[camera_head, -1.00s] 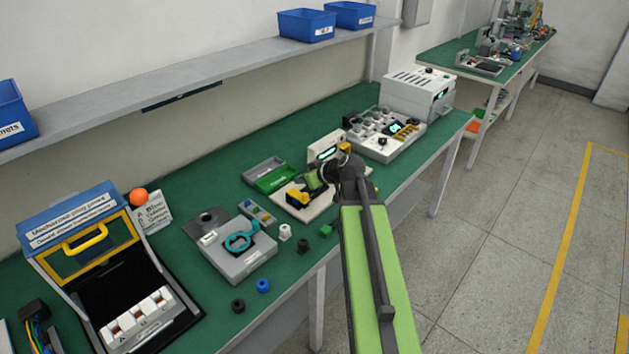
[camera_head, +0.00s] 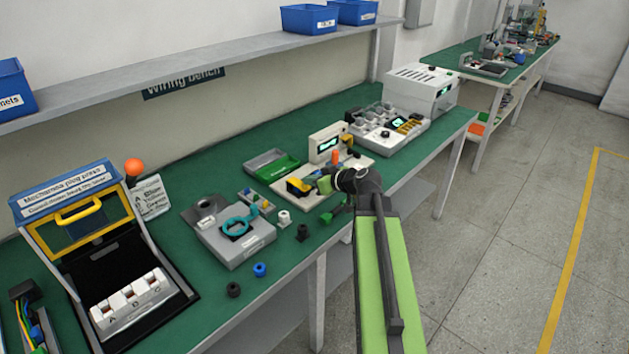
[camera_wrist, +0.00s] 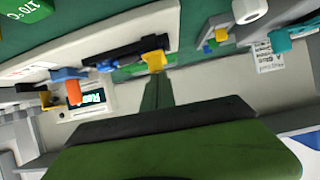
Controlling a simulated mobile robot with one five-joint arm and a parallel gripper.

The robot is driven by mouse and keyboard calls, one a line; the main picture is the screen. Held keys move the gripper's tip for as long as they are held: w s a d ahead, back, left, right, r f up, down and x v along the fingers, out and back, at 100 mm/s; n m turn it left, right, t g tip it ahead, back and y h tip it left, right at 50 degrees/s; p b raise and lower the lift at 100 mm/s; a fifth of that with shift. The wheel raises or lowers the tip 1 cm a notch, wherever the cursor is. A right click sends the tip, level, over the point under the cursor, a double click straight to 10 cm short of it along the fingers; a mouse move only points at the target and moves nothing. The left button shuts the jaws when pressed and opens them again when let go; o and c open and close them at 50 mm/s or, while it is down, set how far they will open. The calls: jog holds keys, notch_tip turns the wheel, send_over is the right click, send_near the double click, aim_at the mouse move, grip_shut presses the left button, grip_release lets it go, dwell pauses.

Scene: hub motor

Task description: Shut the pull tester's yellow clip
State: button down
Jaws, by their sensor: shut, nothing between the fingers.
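The pull tester (camera_head: 283,197) is a pale base on the green bench with a small lit display box (camera_head: 326,145) at its back. Its yellow clip (camera_head: 298,186) sits on a dark block at the left end. In the wrist view, a yellow part that seems to be the clip (camera_wrist: 153,58) shows at the end of a dark bar. My gripper (camera_head: 324,185) is shut and empty, just right of the clip. In the wrist view its fingers (camera_wrist: 156,85) point at the yellow part; I cannot tell whether they touch. The clip's own position is unclear. An orange part (camera_head: 336,157) stands near the display.
A grey and green tray (camera_head: 272,163) lies behind the tester. A grey fixture with a teal ring (camera_head: 238,235) stands to the left, with small bushings and a green block (camera_head: 326,218) near the front edge. A white instrument (camera_head: 385,130) stands to the right.

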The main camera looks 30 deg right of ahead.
jog(key=shift+s+d+f, duration=0.1)
jog(key=shift+s+f, duration=0.15)
jog(key=shift+f, duration=0.3)
jog(key=shift+s+f, duration=0.25)
jog(key=shift+f, duration=0.25)
jog(key=shift+d, duration=0.1)
